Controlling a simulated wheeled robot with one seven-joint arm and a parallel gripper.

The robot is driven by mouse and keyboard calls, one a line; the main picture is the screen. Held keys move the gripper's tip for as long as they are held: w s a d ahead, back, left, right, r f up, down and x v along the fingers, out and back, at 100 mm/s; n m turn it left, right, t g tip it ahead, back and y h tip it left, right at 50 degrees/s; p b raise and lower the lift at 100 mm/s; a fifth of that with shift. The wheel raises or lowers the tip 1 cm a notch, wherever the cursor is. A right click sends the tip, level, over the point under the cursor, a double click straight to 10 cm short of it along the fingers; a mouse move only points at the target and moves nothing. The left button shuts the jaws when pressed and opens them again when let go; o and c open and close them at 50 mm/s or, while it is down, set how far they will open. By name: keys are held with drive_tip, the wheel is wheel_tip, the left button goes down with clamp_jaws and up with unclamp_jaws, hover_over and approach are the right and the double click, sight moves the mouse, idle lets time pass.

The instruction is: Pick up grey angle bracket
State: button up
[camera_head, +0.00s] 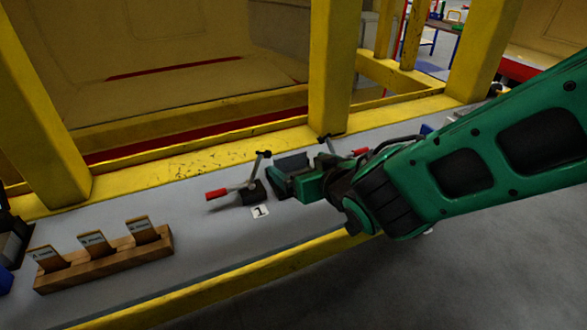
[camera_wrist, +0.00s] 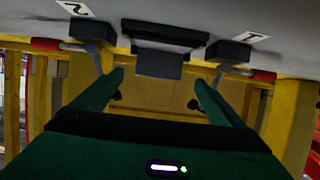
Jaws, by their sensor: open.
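The grey angle bracket (camera_head: 292,162) is a small dark grey piece on the grey bench top, partly hidden behind my gripper. In the wrist view it appears as a dark bar with a paler grey flap (camera_wrist: 157,65), between two clamps. My green gripper (camera_head: 285,183) is beside it, just in front in the head view. In the wrist view the fingers (camera_wrist: 159,79) are spread apart, one tip on each side of the flap. Nothing is clearly held between them. Whether a finger touches the bracket cannot be told.
A red-handled clamp (camera_head: 217,193) stands left of my gripper by a "1" label (camera_head: 260,211). Another red handle (camera_head: 360,151) shows to the right. A wooden block (camera_head: 105,262) with several cards sits at left. Yellow posts (camera_head: 330,70) rise behind the grey bench (camera_head: 205,265).

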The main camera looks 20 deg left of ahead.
sight(292, 159)
drive_tip(key=shift+x, duration=3.8)
drive_tip(key=shift+w+d, duration=0.1)
drive_tip(key=c, duration=1.2)
